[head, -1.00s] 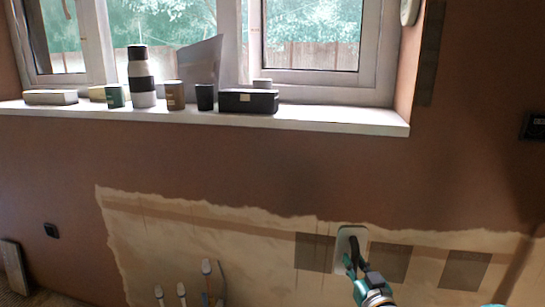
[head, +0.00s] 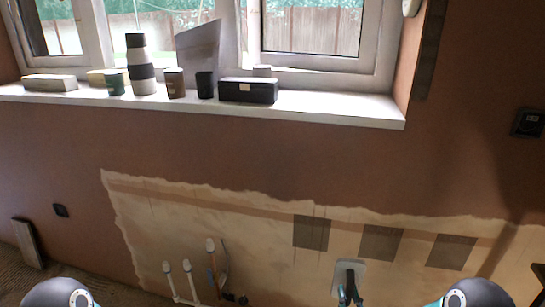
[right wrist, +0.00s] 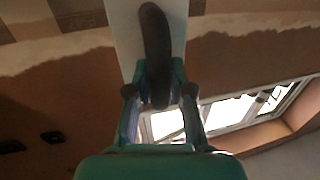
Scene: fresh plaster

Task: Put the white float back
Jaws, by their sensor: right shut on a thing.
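The white float (head: 341,283) is a pale rectangular plate with a dark handle, low on the bare plaster patch in the head view. My right gripper (head: 349,290) is shut on its handle. In the right wrist view, the dark handle (right wrist: 154,40) lies between the green fingers of the right gripper (right wrist: 158,85), and the white plate (right wrist: 122,25) is behind it. I cannot tell whether the plate touches the wall. My left gripper is not in view.
The white window sill (head: 310,107) holds a black box (head: 248,91), several cups, a banded bottle (head: 140,70) and a pale block (head: 49,83). Dark squares (head: 311,232) mark the plaster. Pipe ends (head: 210,246) stick out left of the float. A board (head: 27,243) leans at far left.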

